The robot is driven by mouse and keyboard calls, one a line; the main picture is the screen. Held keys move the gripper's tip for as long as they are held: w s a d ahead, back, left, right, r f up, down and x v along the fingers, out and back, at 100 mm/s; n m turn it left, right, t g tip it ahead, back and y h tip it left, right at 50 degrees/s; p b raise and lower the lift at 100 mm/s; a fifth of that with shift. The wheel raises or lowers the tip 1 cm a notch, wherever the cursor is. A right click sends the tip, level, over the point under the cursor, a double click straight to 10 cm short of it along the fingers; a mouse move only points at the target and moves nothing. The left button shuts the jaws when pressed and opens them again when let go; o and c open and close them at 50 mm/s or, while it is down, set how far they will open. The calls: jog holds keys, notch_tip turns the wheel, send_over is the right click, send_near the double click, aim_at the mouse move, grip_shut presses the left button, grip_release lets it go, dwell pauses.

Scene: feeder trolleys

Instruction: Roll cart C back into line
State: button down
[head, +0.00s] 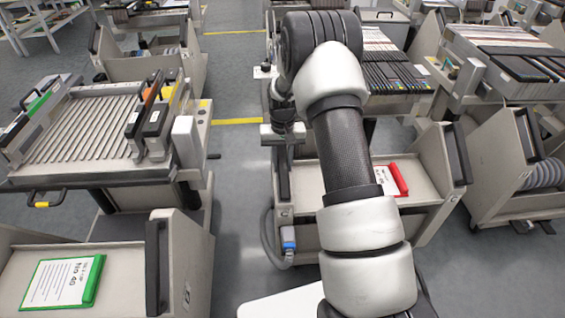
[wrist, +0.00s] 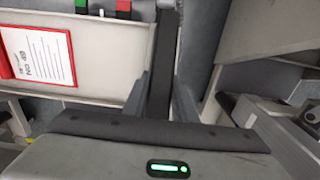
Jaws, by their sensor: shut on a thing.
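The middle cart (head: 428,172) has a pale body, a red-framed card (head: 393,180) on its front shelf and black upright handles. No letter C is readable on it. Its left handle (head: 283,172) is below the end of my arm. In the wrist view, my gripper (wrist: 160,100) is shut on this black handle (wrist: 167,45), one finger on each side. The red-framed card (wrist: 38,55) lies to the left of the handle there. In the head view my arm covers much of the cart's middle, and the fingertips are hard to make out.
A cart with a ribbed top (head: 85,130) stands to the left, with a green-framed card (head: 62,283) on a shelf in front. Another cart (head: 505,165) stands close on the right. Yellow floor lines (head: 237,121) mark the open grey aisle left of the middle cart.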

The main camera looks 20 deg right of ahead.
jog(key=shift+w+d+r, duration=0.1)
jog(key=shift+w+r, duration=0.05)
jog(key=c, duration=1.4)
grip_release()
jog(key=shift+c, duration=0.2)
notch_tip(320, 180, up, 17)
jog(key=p, duration=0.3)
jog(key=shift+r+p, duration=0.2)
jog(key=shift+p, duration=0.1)
